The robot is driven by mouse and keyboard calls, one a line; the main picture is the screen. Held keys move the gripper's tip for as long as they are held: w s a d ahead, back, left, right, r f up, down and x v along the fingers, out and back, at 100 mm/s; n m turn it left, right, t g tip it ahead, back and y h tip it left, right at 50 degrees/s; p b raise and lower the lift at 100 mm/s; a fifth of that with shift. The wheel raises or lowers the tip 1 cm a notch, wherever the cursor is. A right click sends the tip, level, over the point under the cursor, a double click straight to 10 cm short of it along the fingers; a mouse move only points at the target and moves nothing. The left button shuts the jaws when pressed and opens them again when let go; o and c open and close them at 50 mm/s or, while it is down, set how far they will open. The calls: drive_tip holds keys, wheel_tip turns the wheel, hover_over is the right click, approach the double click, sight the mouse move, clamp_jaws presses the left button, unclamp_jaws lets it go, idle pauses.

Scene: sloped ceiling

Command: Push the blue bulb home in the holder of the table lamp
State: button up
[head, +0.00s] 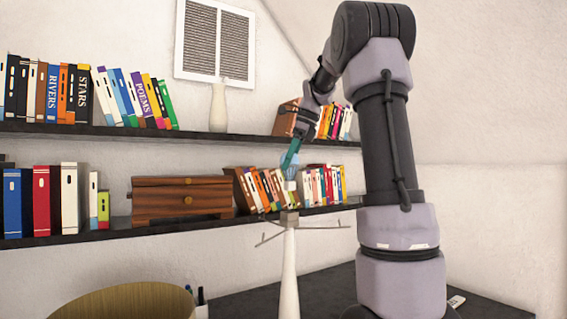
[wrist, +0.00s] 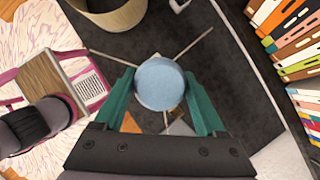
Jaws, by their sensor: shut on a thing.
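The blue bulb (wrist: 160,83) is a round pale-blue globe between the teal fingers of my gripper (wrist: 162,92) in the wrist view. In the head view the bulb (head: 289,163) shows as a translucent blue globe with a white base, at the fingertips of my gripper (head: 290,158). The gripper is shut on it. The table lamp (head: 289,265) is a white tapered stand with a grey block and thin spokes at its top. The bulb is above the lamp top in the head view. In the wrist view the bulb hides the holder, with spokes showing around it.
A dark table (head: 330,290) bears the lamp. Behind are two dark shelves (head: 110,231) with books, a wooden drawer box (head: 180,197) and a white vase (head: 218,108).

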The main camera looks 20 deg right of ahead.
sight(289, 190)
drive_tip(key=shift+w, duration=0.15)
idle(0.3)
drive_tip(key=shift+f, duration=4.25)
drive_tip(key=shift+f, duration=0.2)
drive_tip(key=o, duration=1.3)
drive_tip(key=v, duration=1.1)
drive_tip(key=s+a+f+n+t, duration=0.1)
drive_tip(key=s+a+f+n, duration=0.3)
drive_tip(key=s+n, duration=0.2)
drive_tip(key=s+a+f+n+t+h, duration=0.1)
drive_tip(key=s+a+f+n+t, duration=0.1)
drive_tip(key=s+a+f+n, duration=0.2)
drive_tip(key=s+a+f+n+t, duration=0.1)
drive_tip(key=s+a+f+n, duration=0.3)
drive_tip(key=s+n, duration=0.6)
drive_tip(key=shift+s+a+t+h, duration=0.2)
drive_tip(key=shift+s+t+h, duration=0.15)
drive_tip(key=shift+s, duration=0.85)
